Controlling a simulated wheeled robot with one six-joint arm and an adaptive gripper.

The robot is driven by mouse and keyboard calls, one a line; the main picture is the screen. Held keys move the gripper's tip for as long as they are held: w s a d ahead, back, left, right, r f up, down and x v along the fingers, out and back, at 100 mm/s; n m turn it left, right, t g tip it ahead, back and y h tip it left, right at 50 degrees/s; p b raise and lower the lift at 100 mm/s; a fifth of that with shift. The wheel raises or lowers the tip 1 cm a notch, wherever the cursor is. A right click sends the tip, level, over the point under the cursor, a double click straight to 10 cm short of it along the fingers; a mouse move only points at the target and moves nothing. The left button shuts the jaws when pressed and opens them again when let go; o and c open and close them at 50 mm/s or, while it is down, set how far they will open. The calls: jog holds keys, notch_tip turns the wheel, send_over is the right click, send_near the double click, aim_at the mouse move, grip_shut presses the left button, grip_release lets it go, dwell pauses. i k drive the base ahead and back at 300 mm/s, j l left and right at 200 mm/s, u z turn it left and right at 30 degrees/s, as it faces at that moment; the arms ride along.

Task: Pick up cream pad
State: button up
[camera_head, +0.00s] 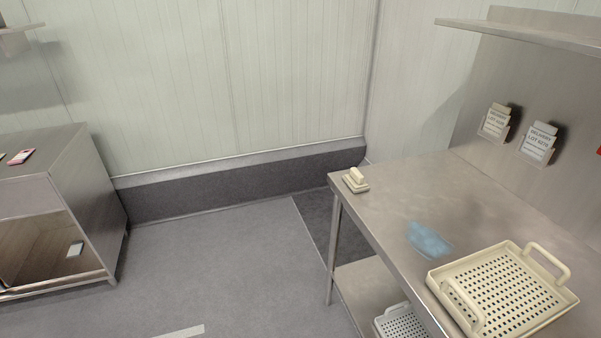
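A small cream pad (355,181) with a raised grip on top sits near the far left corner of the steel table (385,194) at the right. It rests on the tabletop with nothing touching it. My gripper is not in view.
A cream perforated tray (436,282) with two handles stands on the table's near part, beside a blue smear (428,239). Another perforated tray (402,322) is on the lower shelf. A shelf (530,37) overhangs the table. A steel cabinet (77,166) stands left; the floor (225,270) between is clear.

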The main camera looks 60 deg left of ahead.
aim_at(355, 182)
jog(key=u, duration=1.3)
